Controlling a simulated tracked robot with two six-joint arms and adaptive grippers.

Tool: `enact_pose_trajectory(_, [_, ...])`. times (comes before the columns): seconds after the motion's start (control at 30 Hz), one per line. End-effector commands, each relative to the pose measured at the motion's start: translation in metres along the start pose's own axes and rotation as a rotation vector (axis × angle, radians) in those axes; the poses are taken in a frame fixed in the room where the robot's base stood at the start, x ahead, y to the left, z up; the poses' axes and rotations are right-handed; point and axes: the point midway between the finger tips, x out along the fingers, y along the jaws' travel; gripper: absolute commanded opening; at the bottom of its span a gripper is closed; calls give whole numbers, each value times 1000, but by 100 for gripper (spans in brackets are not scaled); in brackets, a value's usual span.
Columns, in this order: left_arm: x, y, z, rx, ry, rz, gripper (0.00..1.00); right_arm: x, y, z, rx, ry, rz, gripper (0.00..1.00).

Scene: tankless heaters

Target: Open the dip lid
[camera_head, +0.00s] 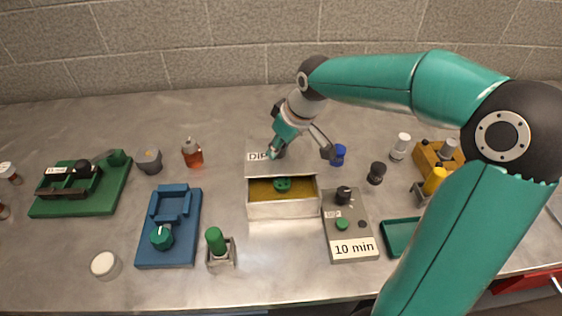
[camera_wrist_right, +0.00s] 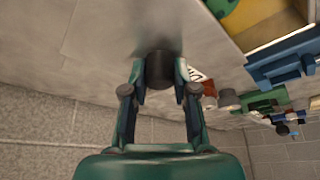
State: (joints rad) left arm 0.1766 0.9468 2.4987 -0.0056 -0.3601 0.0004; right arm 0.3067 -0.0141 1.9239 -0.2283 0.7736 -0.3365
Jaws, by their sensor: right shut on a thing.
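The dip lid (camera_head: 300,163) is a grey plate marked "DIP". It lies over the back part of a pale box (camera_head: 284,209), so the front part of the box is uncovered. Inside the opening are a yellow interior and a green object (camera_head: 283,185). My right gripper (camera_head: 278,147) is over the lid's left part. In the right wrist view, my right gripper (camera_wrist_right: 160,80) is shut on the lid's dark knob (camera_wrist_right: 160,65), which sits between its fingertips. The gripper partly hides the knob in the head view. My left gripper is not in view.
A grey panel marked "10 min" (camera_head: 354,248) stands right of the box. A green post in a holder (camera_head: 220,256) and a blue fixture (camera_head: 181,255) stand left. A blue knob-like item (camera_head: 339,153) is close to the right gripper. The bench behind the lid is clear.

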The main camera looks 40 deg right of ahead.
Motion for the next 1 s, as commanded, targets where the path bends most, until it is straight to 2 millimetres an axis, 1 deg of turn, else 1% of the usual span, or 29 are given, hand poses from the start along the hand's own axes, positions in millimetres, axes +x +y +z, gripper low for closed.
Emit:
enact_pose_trajectory(0.03, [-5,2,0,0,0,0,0,2,11,-10,4,0,1,0])
enact_pose_trajectory(0.1, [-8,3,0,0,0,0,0,6,21,-20,3,2,1,0])
enact_pose_trajectory(0.2, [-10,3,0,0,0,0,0,10,30,-28,3,2,1,0])
enact_pose_trajectory(0.3, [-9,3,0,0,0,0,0,12,33,-31,0,3,1,0])
enact_pose_trajectory(0.53, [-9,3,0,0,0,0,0,12,33,-30,0,4,1,0])
enact_pose_trajectory(0.57, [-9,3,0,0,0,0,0,12,33,-30,0,5,1,29])
enact_pose_trajectory(0.7, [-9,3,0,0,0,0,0,12,33,-30,0,4,1,53])
enact_pose_trajectory(1.0, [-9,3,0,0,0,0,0,11,33,-29,1,2,1,53])
